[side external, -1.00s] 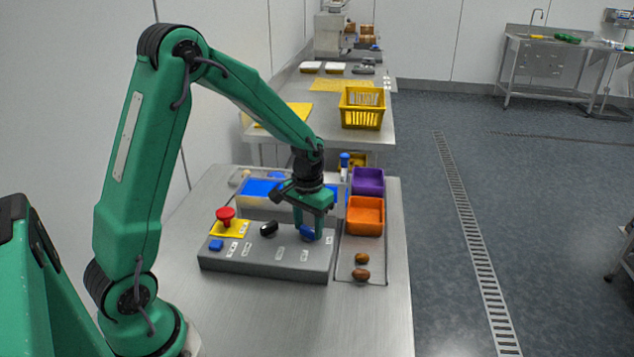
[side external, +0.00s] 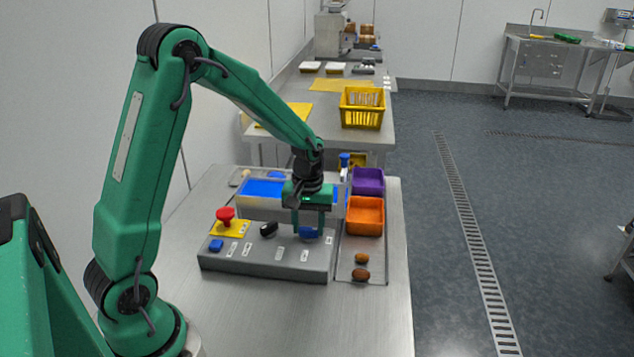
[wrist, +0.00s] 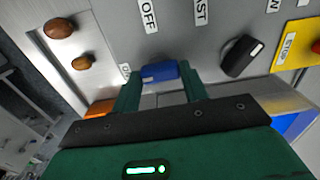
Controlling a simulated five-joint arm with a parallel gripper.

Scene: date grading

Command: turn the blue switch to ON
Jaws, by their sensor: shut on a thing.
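The blue switch (side external: 309,233) is a knob at the right end of the grey control box (side external: 262,263). In the wrist view the blue switch (wrist: 159,72) sits between my two green fingertips. My gripper (side external: 308,229) is shut on it from above, also in the wrist view (wrist: 158,78). The switch's long side lies in line with the ON label (wrist: 125,71), partly hidden by a finger. The OFF label (wrist: 148,15) is off to the side of the knob, which does not point along it.
A black knob (side external: 268,229), a red stop button (side external: 225,216) on a yellow plate and a blue button (side external: 216,245) share the box. An orange bin (side external: 365,229) and a purple bin (side external: 368,181) stand right; two dates (side external: 361,274) lie nearer.

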